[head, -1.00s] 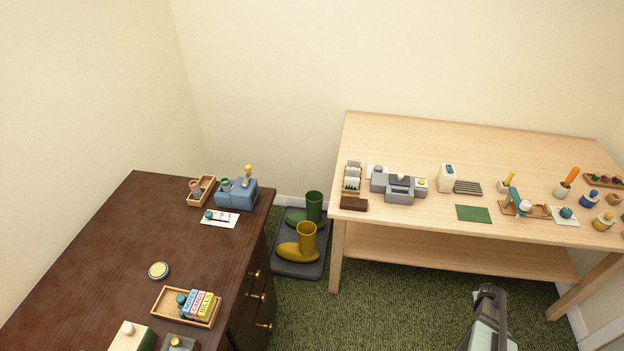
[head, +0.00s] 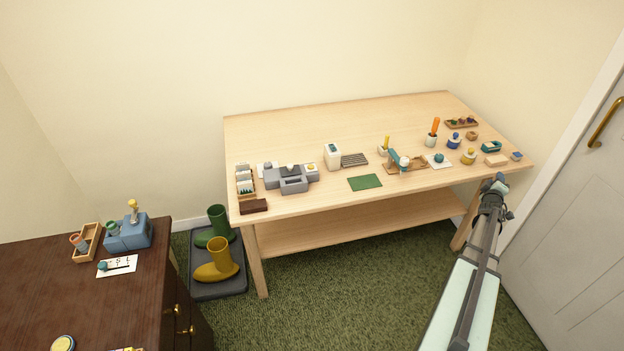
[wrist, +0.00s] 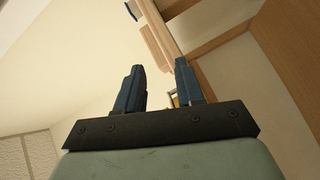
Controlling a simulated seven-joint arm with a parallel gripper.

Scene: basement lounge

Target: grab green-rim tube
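A small tube-like piece with a green rim (head: 112,228) shows at the left side of a blue block-shaped holder (head: 135,235) on the dark desk at the left. It is small, and I cannot tell how deep it sits. My gripper (head: 497,184) is far from it, at the right, near the right front corner of the light table. In the wrist view my gripper (wrist: 160,80) has its two dark blue fingers apart with nothing held between them.
A wooden tray (head: 88,246) with a pinkish-rim tube (head: 77,241) stands left of the holder. A white card (head: 117,267) lies in front. The light table (head: 300,135) holds several small items. Boots on a mat (head: 217,288) stand between desk and table. A door (head: 570,210) is at the right.

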